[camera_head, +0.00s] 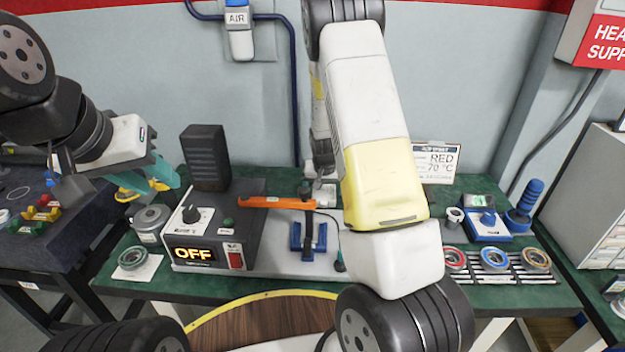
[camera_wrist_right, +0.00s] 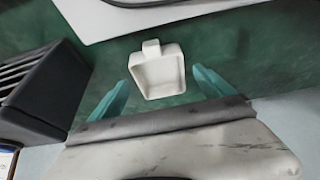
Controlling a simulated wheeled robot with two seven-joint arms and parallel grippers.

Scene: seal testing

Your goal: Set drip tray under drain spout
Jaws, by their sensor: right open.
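A small white square tray with a short tab (camera_wrist_right: 160,74) lies on the green bench top in the right wrist view. My right gripper (camera_wrist_right: 161,82) is open, with its teal fingers apart on either side of the tray; I see no clear contact. In the head view my forearm hides most of this gripper, and a pale piece low behind the forearm (camera_head: 325,193) may be the tray. My left gripper (camera_head: 150,178) hangs at the left over the bench edge, with teal fingers; its opening is unclear. I cannot make out the drain spout.
A grey control box reading OFF (camera_head: 215,232) and a black finned block (camera_head: 205,158) stand left of centre. An orange lever (camera_head: 278,202) sits above a blue clamp (camera_head: 308,240). A rack of coloured rings (camera_head: 496,262) and a blue-handled tool (camera_head: 523,205) are right.

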